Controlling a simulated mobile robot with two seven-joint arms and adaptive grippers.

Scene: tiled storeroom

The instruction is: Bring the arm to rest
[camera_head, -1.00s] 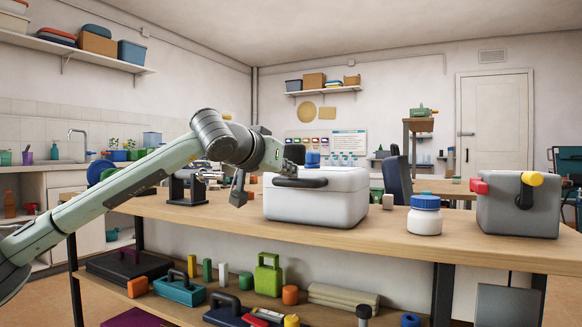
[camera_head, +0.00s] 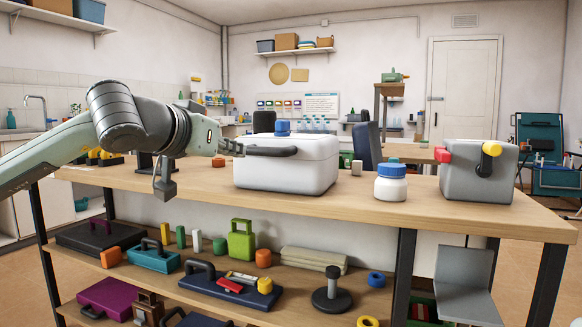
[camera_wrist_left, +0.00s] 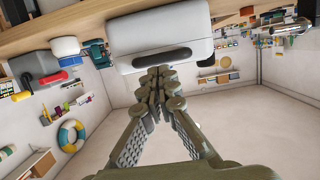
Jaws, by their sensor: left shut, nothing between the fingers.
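My left arm comes in from the left in the head view, with its thick grey wrist joint in front of the wooden bench (camera_head: 340,205). My left gripper (camera_head: 232,147) points right, toward the white box (camera_head: 287,173) with a dark handle (camera_head: 272,151); its fingers are small and hard to make out there. In the left wrist view, the left gripper (camera_wrist_left: 158,74) is shut and empty. Its fingertips lie just below the box's dark handle in the picture; whether they touch the box I cannot tell. My right gripper is not in view.
A white jar with a blue lid (camera_head: 391,182) and a grey box with red and yellow parts (camera_head: 478,172) stand right of the white box. A lower shelf (camera_head: 195,263) holds several cases and small items. The bench front is bare.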

